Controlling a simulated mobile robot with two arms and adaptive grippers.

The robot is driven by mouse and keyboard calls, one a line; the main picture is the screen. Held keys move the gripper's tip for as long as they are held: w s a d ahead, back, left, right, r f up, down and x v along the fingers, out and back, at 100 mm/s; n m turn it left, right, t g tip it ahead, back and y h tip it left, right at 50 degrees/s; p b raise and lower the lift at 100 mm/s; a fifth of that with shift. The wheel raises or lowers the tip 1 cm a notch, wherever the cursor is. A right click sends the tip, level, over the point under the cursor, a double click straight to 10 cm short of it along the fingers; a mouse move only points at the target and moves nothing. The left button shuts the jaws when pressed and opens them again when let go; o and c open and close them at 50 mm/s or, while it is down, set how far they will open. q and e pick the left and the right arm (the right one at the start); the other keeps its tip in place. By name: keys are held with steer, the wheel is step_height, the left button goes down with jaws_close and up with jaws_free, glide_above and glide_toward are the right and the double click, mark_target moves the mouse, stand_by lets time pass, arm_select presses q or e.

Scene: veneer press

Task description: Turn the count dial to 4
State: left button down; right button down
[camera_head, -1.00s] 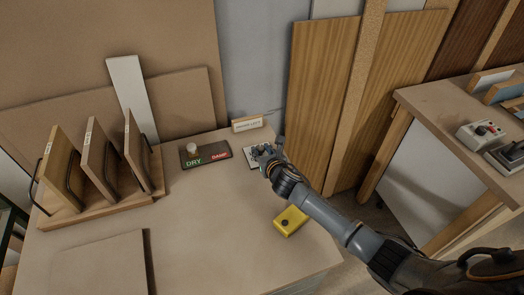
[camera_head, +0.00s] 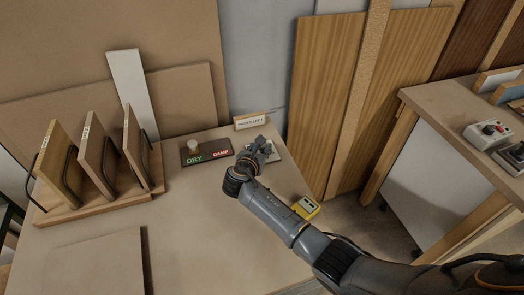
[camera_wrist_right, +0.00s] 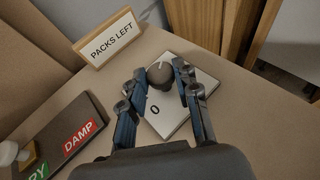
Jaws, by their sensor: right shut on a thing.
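The count dial is a white plate (camera_wrist_right: 182,112) with a round dark grey knob (camera_wrist_right: 160,76) on it, lying on the bench. A "0" is printed on the plate near the knob. A pale mark on the knob points toward the top of the right wrist view; other numbers are hidden or unreadable. My right gripper (camera_wrist_right: 160,80) is shut on the knob, one finger on each side. In the head view my right gripper (camera_head: 259,150) covers most of the dial, and a bit of the plate (camera_head: 274,156) shows beside it. My left gripper is out of view.
A "PACKS LEFT" sign (camera_wrist_right: 108,38) stands behind the dial. A DRY/DAMP board (camera_head: 195,158) with a pale knob lies left of it. A yellow box (camera_head: 306,207) is close beside my forearm. A rack with upright panels (camera_head: 100,205) stands at the left.

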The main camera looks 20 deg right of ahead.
steer(key=shift+w+a+m+g+h+b, duration=0.15)
steer(key=shift+m+g+h+b, duration=0.4)
steer(key=shift+m+h, duration=0.35)
steer(key=shift+g, duration=0.25)
steer(key=c, duration=1)
jaws_free()
steer(key=v, duration=0.7)
steer(key=shift+s+a, duration=0.15)
steer(key=shift+s, duration=0.1)
